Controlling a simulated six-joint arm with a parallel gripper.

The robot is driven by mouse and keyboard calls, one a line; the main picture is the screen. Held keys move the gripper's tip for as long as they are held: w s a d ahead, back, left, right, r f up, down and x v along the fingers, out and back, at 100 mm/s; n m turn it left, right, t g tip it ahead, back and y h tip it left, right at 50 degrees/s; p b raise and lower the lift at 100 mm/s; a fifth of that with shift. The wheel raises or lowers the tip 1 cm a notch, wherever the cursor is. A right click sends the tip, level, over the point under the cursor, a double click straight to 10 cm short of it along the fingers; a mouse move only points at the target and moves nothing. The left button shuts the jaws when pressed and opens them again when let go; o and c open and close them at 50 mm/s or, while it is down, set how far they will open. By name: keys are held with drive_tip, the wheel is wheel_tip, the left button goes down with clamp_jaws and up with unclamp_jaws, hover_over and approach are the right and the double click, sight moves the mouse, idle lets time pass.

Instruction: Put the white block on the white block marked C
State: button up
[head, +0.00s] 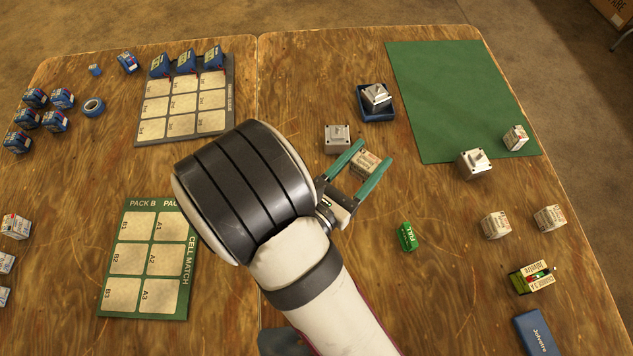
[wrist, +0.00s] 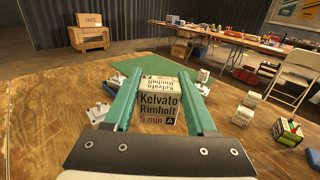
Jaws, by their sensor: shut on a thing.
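My gripper (head: 372,153) is over the middle right of the table. It is shut on a white block (head: 364,164), which sits between the green fingers. In the wrist view this block (wrist: 159,108) faces me with "Kelvato Rimholt 5 min A" printed on it. Other white printed blocks stand at the right: one on the green mat (head: 515,138), and two on bare wood, a left one (head: 495,225) and a right one (head: 550,218). More white blocks (head: 15,227) are at the left edge. I cannot read a C on any of them.
A grey device (head: 338,139) stands close left of my gripper, another (head: 376,96) in a blue tray behind it, and a third (head: 474,164) by the mat (head: 450,95).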

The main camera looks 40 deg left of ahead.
drive_tip(key=s+a+f, duration=0.1)
drive_tip(key=a+f, duration=0.1)
drive_tip(key=a, duration=0.1)
drive_tip(key=s+a+f, duration=0.2)
drive_tip(key=a, duration=0.1)
drive_tip(key=s+a+f, duration=0.1)
drive_tip(key=a+f, duration=0.1)
drive_tip(key=a, duration=0.1)
drive_tip(key=shift+s+a+f, duration=0.1)
drive_tip(key=shift+s+f, duration=0.1)
wheel_tip(320, 180, down, 3)
drive_tip(key=shift+f, duration=0.5)
drive_tip(key=o, duration=1.4)
drive_tip(key=shift+f, duration=0.1)
drive_tip(key=shift+c, duration=0.2)
